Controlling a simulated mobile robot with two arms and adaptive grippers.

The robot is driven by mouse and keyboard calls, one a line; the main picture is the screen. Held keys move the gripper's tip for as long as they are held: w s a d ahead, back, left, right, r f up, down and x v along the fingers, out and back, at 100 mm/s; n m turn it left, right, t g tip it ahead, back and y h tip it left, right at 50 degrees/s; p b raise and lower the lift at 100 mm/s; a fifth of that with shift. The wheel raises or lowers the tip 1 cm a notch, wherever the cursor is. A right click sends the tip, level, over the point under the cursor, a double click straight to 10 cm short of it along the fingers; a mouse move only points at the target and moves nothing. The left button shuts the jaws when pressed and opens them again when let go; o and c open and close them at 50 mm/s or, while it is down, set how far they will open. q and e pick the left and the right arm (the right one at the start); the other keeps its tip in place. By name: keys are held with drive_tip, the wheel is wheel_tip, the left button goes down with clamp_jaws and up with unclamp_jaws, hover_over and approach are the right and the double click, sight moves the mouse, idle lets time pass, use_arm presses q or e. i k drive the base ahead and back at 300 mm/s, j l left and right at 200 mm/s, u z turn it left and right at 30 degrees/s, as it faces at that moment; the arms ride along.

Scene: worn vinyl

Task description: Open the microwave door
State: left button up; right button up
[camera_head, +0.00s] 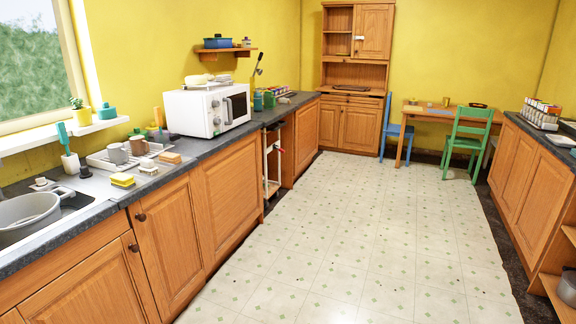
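A white microwave (194,113) stands on the dark counter along the left wall. Its front faces right, toward the open floor. The door (236,106) has a dark window and looks shut, with a handle on its near side. Knobs show on the front panel (216,117) at the nearer end. Neither of my grippers shows in the head view.
A dish rack with mugs (118,153), sponges (123,180) and a sink pan (28,216) line the nearer left counter. An open cabinet bay (272,162) lies below and beyond the microwave. The tiled floor (345,220) is clear. A table (440,115) with chairs stands at the back.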

sight(239, 108)
drive_tip(key=i, duration=2.6)
drive_tip(key=i+l+u, duration=0.1)
drive_tip(key=i, duration=1.2)
